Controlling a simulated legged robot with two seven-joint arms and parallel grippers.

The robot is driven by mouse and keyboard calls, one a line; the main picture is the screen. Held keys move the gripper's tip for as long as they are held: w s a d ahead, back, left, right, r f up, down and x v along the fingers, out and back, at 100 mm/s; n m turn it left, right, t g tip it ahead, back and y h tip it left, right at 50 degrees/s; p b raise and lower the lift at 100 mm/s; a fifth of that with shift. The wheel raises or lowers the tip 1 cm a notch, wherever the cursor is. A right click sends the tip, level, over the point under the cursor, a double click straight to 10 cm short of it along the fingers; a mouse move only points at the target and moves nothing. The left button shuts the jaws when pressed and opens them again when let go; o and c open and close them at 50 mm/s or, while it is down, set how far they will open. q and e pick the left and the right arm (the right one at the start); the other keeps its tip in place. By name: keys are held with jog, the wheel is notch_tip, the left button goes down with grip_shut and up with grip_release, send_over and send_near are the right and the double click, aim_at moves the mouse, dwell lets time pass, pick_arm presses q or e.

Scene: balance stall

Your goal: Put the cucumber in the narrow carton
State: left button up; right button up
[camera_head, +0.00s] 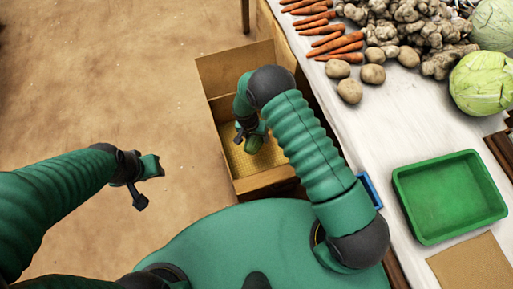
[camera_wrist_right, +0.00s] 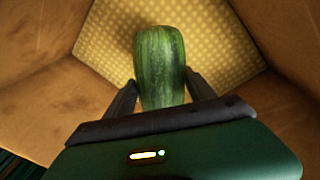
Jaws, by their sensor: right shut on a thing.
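The cucumber (camera_wrist_right: 160,65) is green and striped. In the right wrist view it lies between the fingers of my right gripper (camera_wrist_right: 160,88), which is shut on it. In the head view the cucumber (camera_head: 254,144) shows small below my right gripper (camera_head: 249,132), inside the outline of an open cardboard carton (camera_head: 233,72). The carton has a yellow dotted bottom (camera_wrist_right: 225,45). I cannot tell whether the cucumber touches that bottom. My left gripper (camera_head: 150,181) is at the left over bare ground, away from the carton; its jaw state is unclear.
A table with a white cloth (camera_head: 400,120) stands right of the carton. It bears carrots (camera_head: 325,30), potatoes (camera_head: 373,74), ginger (camera_head: 430,30), cabbages (camera_head: 482,83), a green tray (camera_head: 448,196) and a brown mat (camera_head: 472,265). The carton walls (camera_wrist_right: 40,100) surround my right gripper. The ground at left is clear.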

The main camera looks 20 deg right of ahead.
notch_tip(320, 180, down, 7)
jog(key=shift+d+r+b, duration=0.1)
jog(key=shift+b, duration=1)
